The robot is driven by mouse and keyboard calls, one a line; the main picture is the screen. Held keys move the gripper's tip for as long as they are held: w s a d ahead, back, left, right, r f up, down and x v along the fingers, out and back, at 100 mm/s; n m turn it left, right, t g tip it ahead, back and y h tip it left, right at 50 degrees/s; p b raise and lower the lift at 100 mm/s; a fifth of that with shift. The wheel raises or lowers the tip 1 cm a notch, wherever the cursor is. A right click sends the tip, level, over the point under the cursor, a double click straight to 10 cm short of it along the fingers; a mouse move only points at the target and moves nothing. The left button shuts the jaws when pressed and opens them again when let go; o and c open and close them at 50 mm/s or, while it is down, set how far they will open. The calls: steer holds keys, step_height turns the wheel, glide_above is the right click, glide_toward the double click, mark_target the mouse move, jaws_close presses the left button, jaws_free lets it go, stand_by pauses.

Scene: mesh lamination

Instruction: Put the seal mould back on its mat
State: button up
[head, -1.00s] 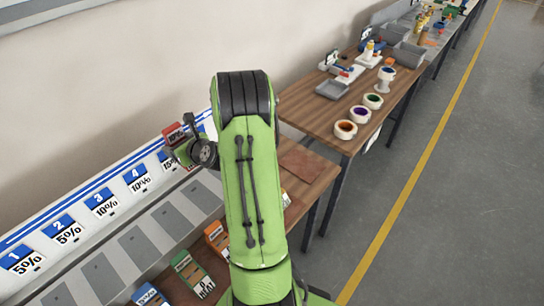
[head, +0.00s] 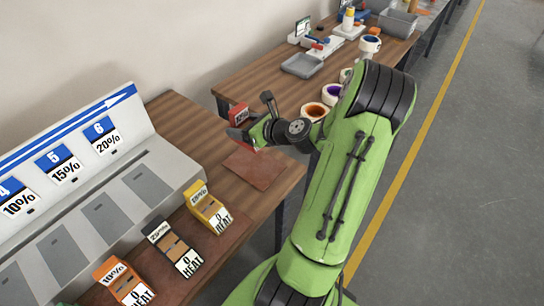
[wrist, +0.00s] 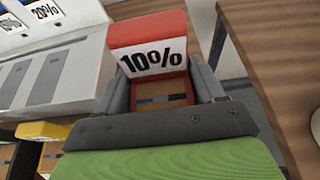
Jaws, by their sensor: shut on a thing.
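A red mould (head: 239,115) with a white "10%" label is held in my gripper (head: 246,129). It also shows in the wrist view (wrist: 150,52), between the two grey fingers (wrist: 157,95) with its label towards the camera. I take it to be the seal mould. A brown square mat (head: 258,168) lies bare on the near wooden table. My gripper and the mould are above the table, up and slightly left of the mat in the head view. The mould's underside is hidden.
A yellow mould (head: 208,207), a black mould (head: 174,248) and an orange mould (head: 123,281) stand in a row nearer me. A sloped grey rack (head: 105,212) with percent labels is on the left. A second table (head: 270,87) behind holds tape rolls and a grey tray (head: 302,65).

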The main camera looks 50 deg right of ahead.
steer(key=f+b, duration=0.3)
steer(key=f, duration=0.6)
steer(key=shift+a+f, duration=0.15)
steer(key=shift+a, duration=0.05)
steer(key=shift+f, duration=0.15)
steer(key=o, duration=1.3)
steer(key=shift+c, duration=0.2)
